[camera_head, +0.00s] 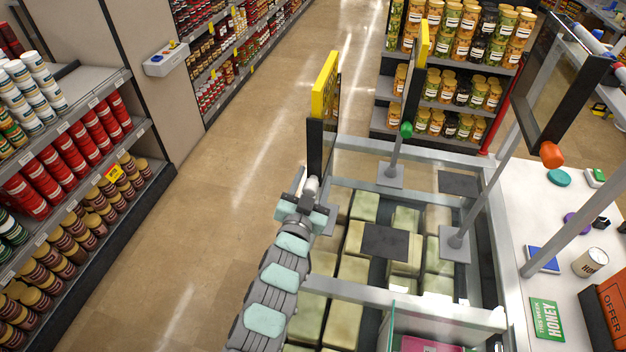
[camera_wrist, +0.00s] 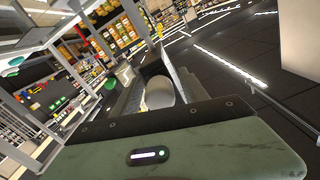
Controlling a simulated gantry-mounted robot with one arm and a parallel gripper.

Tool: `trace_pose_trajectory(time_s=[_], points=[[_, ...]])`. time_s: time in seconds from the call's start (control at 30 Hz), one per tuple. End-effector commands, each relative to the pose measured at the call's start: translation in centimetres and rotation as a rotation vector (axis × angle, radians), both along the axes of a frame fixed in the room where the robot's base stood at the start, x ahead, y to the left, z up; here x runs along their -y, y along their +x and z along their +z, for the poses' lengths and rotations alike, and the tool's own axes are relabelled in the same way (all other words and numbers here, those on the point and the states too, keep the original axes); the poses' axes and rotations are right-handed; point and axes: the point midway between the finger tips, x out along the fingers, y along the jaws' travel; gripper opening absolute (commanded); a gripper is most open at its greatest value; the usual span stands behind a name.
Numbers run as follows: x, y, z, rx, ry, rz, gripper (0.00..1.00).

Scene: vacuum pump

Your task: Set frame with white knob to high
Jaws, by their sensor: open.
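The frame with the white knob (camera_head: 322,140) stands nearly edge-on at the left of the freezer, dark with a yellow panel at its top. Its white knob (camera_head: 312,184) is at its lower end. My gripper (camera_head: 308,190) is open at this knob, with a finger to its left; the other finger is hard to make out. In the wrist view, the pale rounded knob (camera_wrist: 160,92) lies between the two fingers of my gripper (camera_wrist: 158,88). Contact cannot be told.
A frame with a green knob (camera_head: 406,130) stands on a post to the right. A larger frame with an orange knob (camera_head: 551,155) is farther right. The freezer (camera_head: 350,290) with several packages lies below. The aisle floor (camera_head: 215,220) is clear.

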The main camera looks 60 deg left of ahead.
Motion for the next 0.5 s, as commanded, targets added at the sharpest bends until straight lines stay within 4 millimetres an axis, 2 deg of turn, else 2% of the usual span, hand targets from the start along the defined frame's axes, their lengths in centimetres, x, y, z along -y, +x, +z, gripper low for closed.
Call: trace_pose_trajectory(time_s=[0.07,0.5], points=[[0.0,-0.02,-0.02,0.0,0.0,0.0,0.5],[0.02,-0.04,-0.02,0.0,0.0,0.0,0.14]])
